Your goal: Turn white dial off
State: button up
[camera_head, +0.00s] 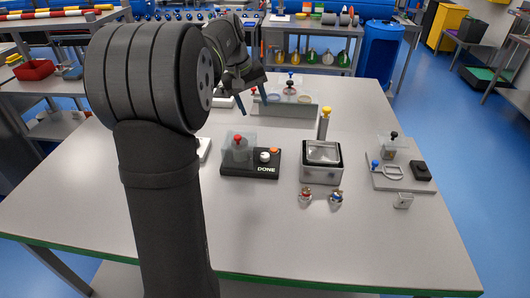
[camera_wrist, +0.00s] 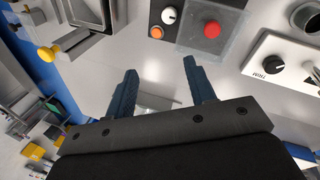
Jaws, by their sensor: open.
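A white dial (camera_head: 265,157) sits on a black box (camera_head: 237,171) marked DONE in the head view. It also shows in the wrist view as a round white knob (camera_wrist: 169,15) with a small dark mark, at the top of the picture. An orange button (camera_wrist: 156,32) is beside it, and a red button (camera_wrist: 212,30) stands under a clear cover (camera_wrist: 240,35). My gripper (camera_head: 252,101) is up behind the box in the head view. Its two blue fingers (camera_wrist: 160,69) are apart with nothing between them, and clear of the dial.
A steel tub (camera_head: 322,174) with a yellow-topped post (camera_head: 325,124) stands right of the box. Two small taps (camera_head: 305,198) are in front of it. A white panel (camera_wrist: 298,66) with a black TRIM dial (camera_wrist: 273,64) is nearby. The table's front is clear.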

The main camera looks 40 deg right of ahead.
aim_at(265, 155)
jog(key=s+f+n+y, duration=0.1)
jog(key=f+n, duration=0.2)
jog(key=f, duration=0.3)
jog(key=d+f+n+y, duration=0.1)
jog(key=f+n, duration=0.3)
jog(key=f, duration=0.2)
jog(key=s+d+f+n+t+y, duration=0.1)
jog(key=f+n, duration=0.2)
jog(key=f, duration=0.2)
jog(key=shift+s+d+f, duration=0.15)
jog(key=shift+s+f, duration=0.2)
jog(key=shift+f, duration=0.05)
jog(key=shift+c, duration=0.2)
